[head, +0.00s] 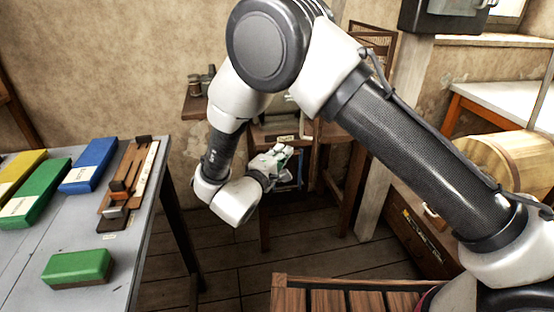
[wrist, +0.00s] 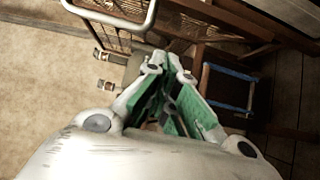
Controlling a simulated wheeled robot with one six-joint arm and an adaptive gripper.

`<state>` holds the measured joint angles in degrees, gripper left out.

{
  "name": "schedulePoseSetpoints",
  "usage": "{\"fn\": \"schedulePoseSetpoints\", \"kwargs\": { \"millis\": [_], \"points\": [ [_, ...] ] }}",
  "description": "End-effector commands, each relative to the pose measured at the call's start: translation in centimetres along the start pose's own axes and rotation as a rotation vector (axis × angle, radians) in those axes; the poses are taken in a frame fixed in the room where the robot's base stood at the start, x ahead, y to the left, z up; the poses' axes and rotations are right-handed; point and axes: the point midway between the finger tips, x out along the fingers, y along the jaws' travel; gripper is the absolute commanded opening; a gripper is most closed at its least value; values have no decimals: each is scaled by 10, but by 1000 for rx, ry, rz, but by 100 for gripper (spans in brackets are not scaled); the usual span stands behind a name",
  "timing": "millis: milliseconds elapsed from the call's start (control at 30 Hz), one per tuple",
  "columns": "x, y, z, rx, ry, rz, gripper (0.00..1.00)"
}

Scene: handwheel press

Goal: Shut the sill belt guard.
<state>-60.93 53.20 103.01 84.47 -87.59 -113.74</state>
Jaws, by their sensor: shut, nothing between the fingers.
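My gripper (head: 286,152) is shut and empty in the head view, low in front of a wooden stand. In the wrist view its green-padded fingers (wrist: 172,62) come together at the tips, with nothing between them. A mesh panel with a pale tubular rim (wrist: 118,18) lies just beyond the fingertips in the wrist view; it may be the belt guard, but I cannot tell for sure. In the head view a brown-framed mesh panel (head: 372,38) stands behind my arm, partly hidden. My arm covers much of the stand, so the guard's hinge and position are unclear.
A grey table (head: 150,200) at left holds coloured boxes, a green block (head: 78,268) and a wooden rack. A small wall shelf (head: 195,103) is behind my arm. A slatted wooden surface (head: 340,298) is in front. A wooden drum (head: 500,160) is at right. A blue frame (wrist: 230,88) is right of my fingers.

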Motion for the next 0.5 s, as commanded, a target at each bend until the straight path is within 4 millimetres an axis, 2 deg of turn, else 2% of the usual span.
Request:
{"fn": "schedulePoseSetpoints", "kwargs": {
  "millis": [33,167,300,500],
  "points": [
    [12,0,1,0,-4,0,0],
    [39,0,1,0,-3,0,0],
    [42,0,22,-2,0,-1,0],
    [46,0,37,1,1,0,0]
  ]
}}
